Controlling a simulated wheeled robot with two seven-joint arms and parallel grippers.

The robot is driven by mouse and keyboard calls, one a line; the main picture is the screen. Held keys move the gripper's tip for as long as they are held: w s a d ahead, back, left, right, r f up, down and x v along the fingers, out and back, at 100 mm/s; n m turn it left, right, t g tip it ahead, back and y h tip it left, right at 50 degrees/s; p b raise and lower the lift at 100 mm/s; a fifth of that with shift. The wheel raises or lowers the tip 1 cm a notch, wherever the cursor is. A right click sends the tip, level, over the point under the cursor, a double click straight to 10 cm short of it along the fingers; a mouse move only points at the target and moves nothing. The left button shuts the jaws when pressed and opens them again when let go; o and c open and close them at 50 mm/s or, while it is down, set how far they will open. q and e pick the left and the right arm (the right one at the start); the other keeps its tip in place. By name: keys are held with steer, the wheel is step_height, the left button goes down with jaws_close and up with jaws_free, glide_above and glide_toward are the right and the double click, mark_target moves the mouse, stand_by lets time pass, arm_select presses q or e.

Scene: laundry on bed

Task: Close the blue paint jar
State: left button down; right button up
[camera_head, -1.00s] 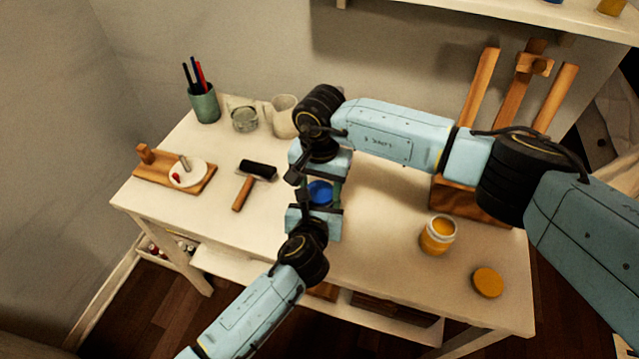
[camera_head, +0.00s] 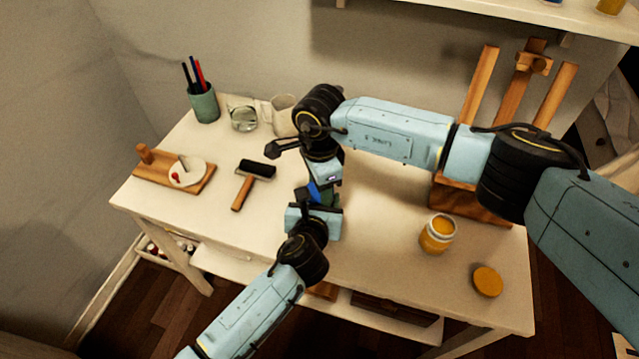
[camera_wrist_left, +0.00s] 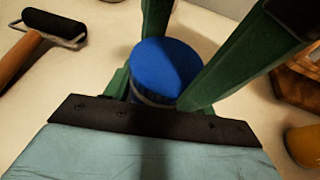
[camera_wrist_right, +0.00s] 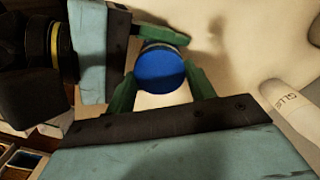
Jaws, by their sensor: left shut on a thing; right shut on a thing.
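The blue paint jar stands upright on the white table (camera_head: 390,275), with its blue lid (camera_wrist_left: 165,65) over its mouth. A strip of the jar's body (camera_wrist_left: 148,97) shows below the lid in the left wrist view. My left gripper (camera_head: 318,208) is shut on the jar body from the front. My right gripper (camera_head: 318,187) reaches from behind and is shut on the lid, with green fingers on both sides of it in the right wrist view (camera_wrist_right: 160,85). How far the lid is seated cannot be told.
An open yellow paint jar (camera_head: 437,236) and its loose lid (camera_head: 487,281) are to the right, before a wooden easel (camera_head: 468,200).

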steer(key=shift+w+a+r, duration=0.1)
steer(key=o, duration=1)
steer(key=shift+c, duration=0.2)
steer(key=shift+o, duration=0.6)
steer(key=shift+s, duration=0.25)
steer(key=shift+r, duration=2.3)
steer(key=shift+w, duration=0.1)
steer(key=shift+c, duration=0.4)
